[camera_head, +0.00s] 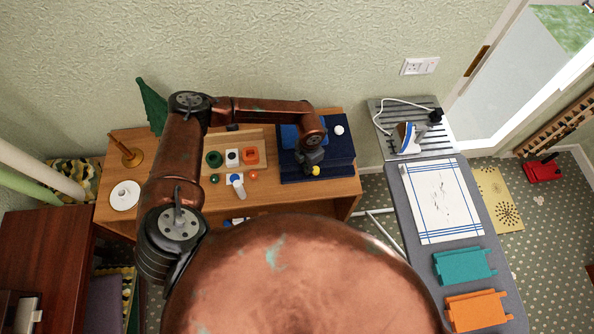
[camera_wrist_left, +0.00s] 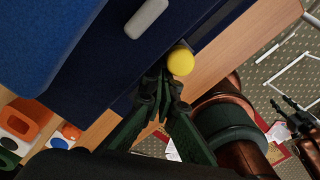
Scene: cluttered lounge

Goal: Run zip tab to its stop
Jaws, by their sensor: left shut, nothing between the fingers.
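A dark navy case (camera_head: 335,158) lies at the right end of the wooden sideboard. A yellow ball (camera_head: 316,171) sits at its front edge, and it also shows in the left wrist view (camera_wrist_left: 180,61). A dark grey strip (camera_wrist_left: 212,24) runs along the case edge there. A light grey rounded bar (camera_wrist_left: 146,17) lies on the navy surface. I cannot tell which part is the zip tab. My left gripper (camera_head: 311,166) is shut and empty, its fingertips (camera_wrist_left: 160,76) close beside the yellow ball; contact is unclear. My right gripper (camera_wrist_left: 288,104) seems small at the right edge, its jaws unclear.
A blue block and a white ball (camera_head: 339,130) lie on the case. A wooden shape board (camera_head: 237,137) with coloured pieces stands left of it on the sideboard (camera_head: 335,193). An ironing board (camera_head: 402,195) with an iron (camera_head: 406,138) is at the right.

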